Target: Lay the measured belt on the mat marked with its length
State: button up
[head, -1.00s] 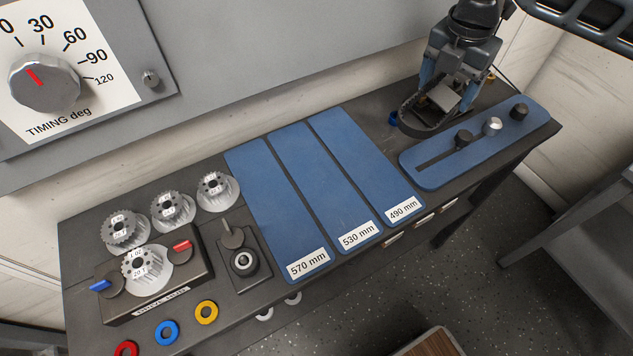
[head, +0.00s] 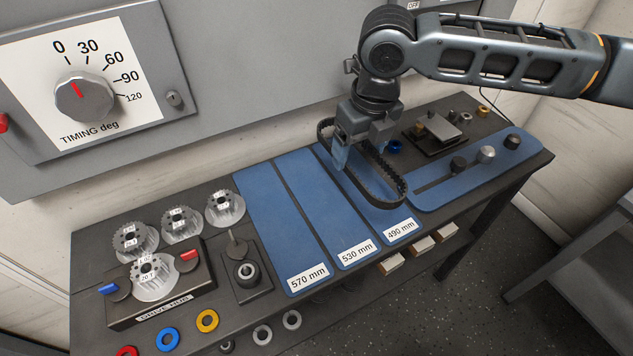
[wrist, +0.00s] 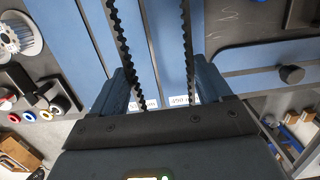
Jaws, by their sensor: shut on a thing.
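My gripper (head: 358,150) is shut on a black toothed belt (head: 386,188) and holds it as a long loop above the blue mats. In the head view the belt hangs over the 490 mm mat (head: 400,222), and its lower end is near that mat's label. The 530 mm mat (head: 325,215) lies to its left and the 570 mm mat (head: 270,215) further left; both are bare. In the wrist view two strands of the belt (wrist: 187,50) run away from the gripper. I cannot tell how high the belt is above the mat.
A blue measuring plate (head: 440,195) with a slot and dark and silver knobs is at the right. Silver pulleys (head: 180,222) and a grey drive block (head: 160,295) stand at the left. Coloured rings (head: 168,338) lie along the front edge. A dial panel (head: 90,90) is on the wall behind.

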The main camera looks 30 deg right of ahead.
send_over(315, 190)
jog(key=f, duration=0.3)
jog(key=f+p, duration=0.1)
jog(key=shift+s+f, duration=0.25)
jog(key=shift+f, duration=2.1)
jog(key=shift+f, duration=0.2)
jog(key=o, duration=1)
jog(key=shift+r, duration=0.15)
jog(key=r, duration=0.4)
jog(key=s+r, duration=0.1)
jog(key=r, duration=0.7)
jog(key=shift+s, duration=0.25)
